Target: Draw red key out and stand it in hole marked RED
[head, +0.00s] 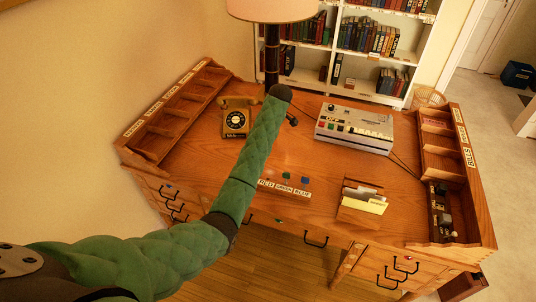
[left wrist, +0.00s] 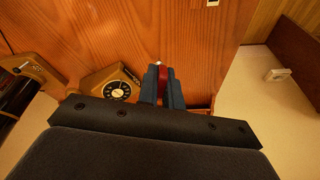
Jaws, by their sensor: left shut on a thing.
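My left gripper (left wrist: 161,82) is shut on the red key (left wrist: 164,80) in the left wrist view. Only a narrow red strip shows between the dark fingers; the rest of the key is hidden. In the head view my green arm reaches over the desk towards the lamp and hides most of this gripper. The label RED (head: 266,183) lies at the left of a row on the desk with GREEN (head: 284,188) and BLUE (head: 302,193). A green key (head: 283,179) and a blue key (head: 305,181) stand behind their labels. The hole marked RED cannot be made out. My right gripper is not in view.
A telephone (head: 236,118) stands left of my arm, also in the left wrist view (left wrist: 112,86). A lamp (head: 271,55) rises behind. A grey machine (head: 354,128) and a card holder (head: 362,199) stand to the right. Compartment racks line both desk sides.

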